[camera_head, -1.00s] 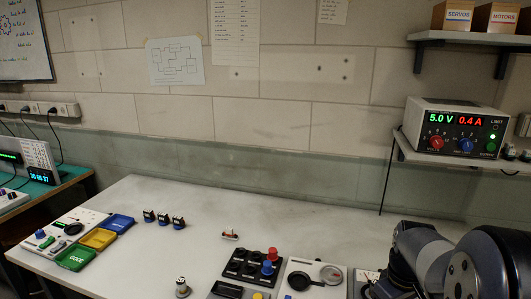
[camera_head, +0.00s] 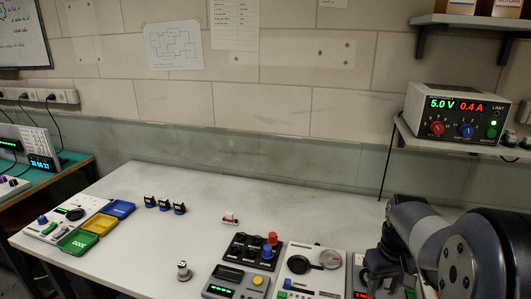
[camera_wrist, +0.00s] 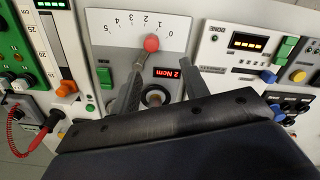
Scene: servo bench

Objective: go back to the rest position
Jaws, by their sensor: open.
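My gripper (camera_wrist: 163,72) is open in the wrist view, its two dark fingers apart above a light-faced gauge panel (camera_wrist: 108,28). The panel has a 0 to 5 scale, a red ball-tipped pointer (camera_wrist: 151,43) and a red display reading "2 Ncm" (camera_wrist: 168,72). Nothing is held. In the head view my arm reaches down at the right edge over the bench (camera_head: 150,235); the gripper itself is not clearly seen there.
A power supply (camera_head: 458,117) stands on a shelf near my arm. Panels with knobs (camera_head: 308,272) and a black-topped block (camera_head: 247,250) line the front right. Small servos (camera_head: 164,204) and coloured trays (camera_head: 100,225) are at left. The bench's middle is mostly clear.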

